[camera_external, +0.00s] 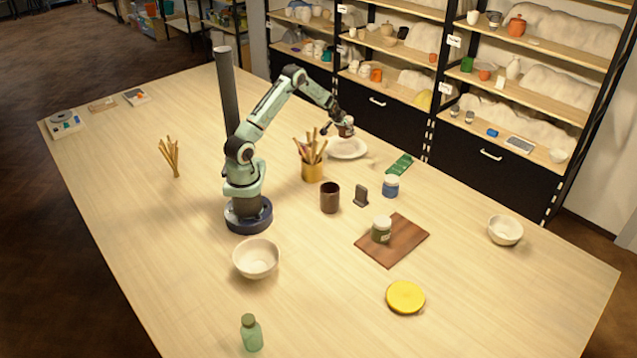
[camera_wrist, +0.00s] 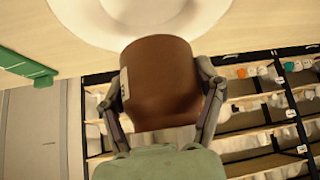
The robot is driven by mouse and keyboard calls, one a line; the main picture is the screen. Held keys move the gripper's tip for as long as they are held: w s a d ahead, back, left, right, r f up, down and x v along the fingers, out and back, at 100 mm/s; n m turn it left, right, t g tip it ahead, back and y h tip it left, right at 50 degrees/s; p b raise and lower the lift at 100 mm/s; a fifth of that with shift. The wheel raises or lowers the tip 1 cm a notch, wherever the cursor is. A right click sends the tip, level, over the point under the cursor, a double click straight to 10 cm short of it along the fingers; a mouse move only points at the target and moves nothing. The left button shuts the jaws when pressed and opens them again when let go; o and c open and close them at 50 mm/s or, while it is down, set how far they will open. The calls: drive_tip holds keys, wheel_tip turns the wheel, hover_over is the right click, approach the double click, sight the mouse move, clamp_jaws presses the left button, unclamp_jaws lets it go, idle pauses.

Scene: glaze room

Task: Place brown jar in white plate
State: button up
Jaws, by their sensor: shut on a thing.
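The brown jar (camera_wrist: 160,85) is between the two fingers of my gripper (camera_wrist: 164,92) in the wrist view, with a pale label on its left side. My gripper is shut on it. The white plate (camera_wrist: 217,12) shows behind the jar at the top of that view, partly covered by it. In the external view, the white plate (camera_external: 352,153) lies on the table, and my gripper (camera_external: 340,125) holds the small jar (camera_external: 346,132) just over its far side. I cannot tell the exact gap between jar and plate.
A dark brown cup (camera_external: 330,198) stands nearer the camera. Shelves (camera_external: 480,85) stand behind the table.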

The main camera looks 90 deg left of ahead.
sight(347, 147)
wheel_tip(347, 147, down, 7)
drive_tip(key=shift+r, duration=0.1)
drive_tip(key=shift+f, duration=0.2)
drive_tip(key=o, duration=1.2)
